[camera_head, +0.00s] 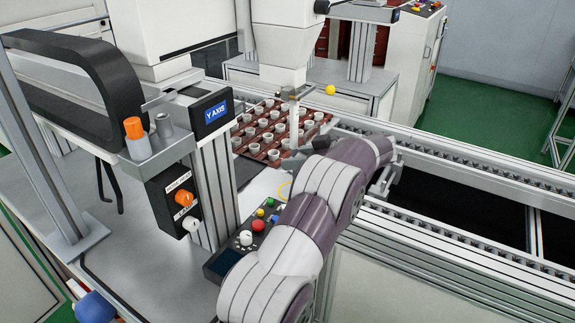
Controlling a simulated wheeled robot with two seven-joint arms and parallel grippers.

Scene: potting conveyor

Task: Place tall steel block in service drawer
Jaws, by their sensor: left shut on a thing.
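My left arm rises from the bottom middle and bends over the front rail of the conveyor. My left gripper (298,152) is small and partly hidden by the wrist, at the near right edge of the brown pot tray. It is shut on a narrow, upright, pale metal piece (293,124), which looks like the tall steel block, just below the white dispenser head. The exact grip on it is too small to make out. I cannot make out an open service drawer. My right gripper is out of view.
The brown tray (266,157) holds several small pots. The white dispenser (284,45) hangs above it. A control box with buttons (240,238) and the Y AXIS post (212,115) stand left of my arm. Conveyor rails (470,164) run to the right.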

